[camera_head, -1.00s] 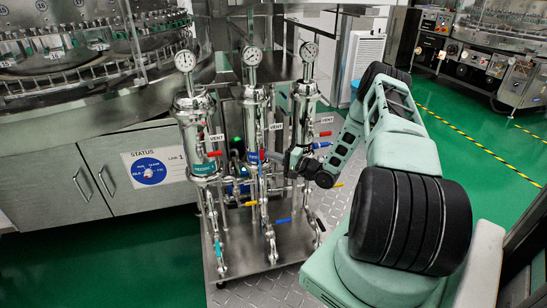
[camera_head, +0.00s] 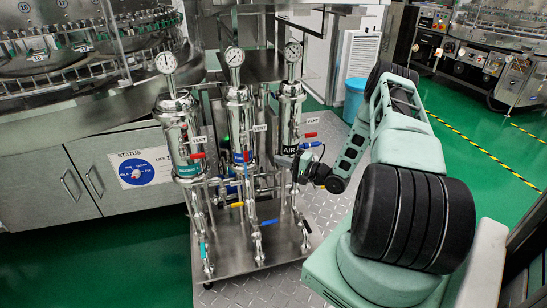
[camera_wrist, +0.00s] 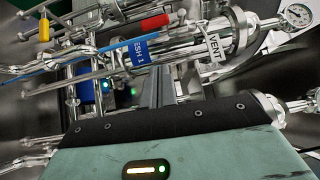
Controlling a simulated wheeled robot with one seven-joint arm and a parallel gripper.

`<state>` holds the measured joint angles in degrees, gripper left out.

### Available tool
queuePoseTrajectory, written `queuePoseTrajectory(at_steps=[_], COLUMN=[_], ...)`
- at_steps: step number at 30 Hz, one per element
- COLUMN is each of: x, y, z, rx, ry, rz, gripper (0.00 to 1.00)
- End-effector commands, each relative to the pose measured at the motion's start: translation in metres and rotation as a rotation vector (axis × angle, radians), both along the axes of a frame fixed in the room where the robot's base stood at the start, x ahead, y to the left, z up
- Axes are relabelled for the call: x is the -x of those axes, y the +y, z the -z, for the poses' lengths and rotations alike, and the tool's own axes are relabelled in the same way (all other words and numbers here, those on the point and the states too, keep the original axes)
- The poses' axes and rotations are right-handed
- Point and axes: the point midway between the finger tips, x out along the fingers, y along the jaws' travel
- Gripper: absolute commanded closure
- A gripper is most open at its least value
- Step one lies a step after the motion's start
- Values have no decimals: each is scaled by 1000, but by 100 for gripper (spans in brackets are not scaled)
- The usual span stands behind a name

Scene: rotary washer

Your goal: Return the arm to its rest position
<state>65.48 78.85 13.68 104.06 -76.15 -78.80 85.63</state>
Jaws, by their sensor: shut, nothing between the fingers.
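My arm (camera_head: 362,135) reaches from the lower right of the head view towards the filter stand. My gripper (camera_head: 296,166) is beside the right-hand filter housing, just below its AIR label; its fingertips are hard to make out there. In the wrist view my gripper (camera_wrist: 155,88) has its narrow grey fingers shut, with nothing between them. They point into the stand's pipework, and I cannot tell whether they touch it. A blue-labelled housing (camera_wrist: 205,38) with a VENT tag lies just beyond them.
Three steel filter housings with gauges stand on a steel base (camera_head: 240,262). Valve handles in several colours, such as a yellow one (camera_head: 237,205), stick out. A washer cabinet (camera_head: 120,180) stands left and a blue bin (camera_head: 354,98) behind. Green floor (camera_head: 480,180) is open at right.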

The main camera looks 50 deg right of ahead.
Motion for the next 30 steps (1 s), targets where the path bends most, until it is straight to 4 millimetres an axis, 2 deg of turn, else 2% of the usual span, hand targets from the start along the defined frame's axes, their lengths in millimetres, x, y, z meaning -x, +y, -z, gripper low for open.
queuePoseTrajectory(at_steps=[3,9,19,23,26,30], x=[20,41,45,31,7,-27], y=[-6,-10,-12,-8,1,21], z=[-1,0,0,-6,-17,-39], rx=[-1,-1,0,77,230,524], ry=[1,1,0,43,127,286], rz=[2,1,1,-8,-24,-59], gripper=[100,100,100,100,100,100])
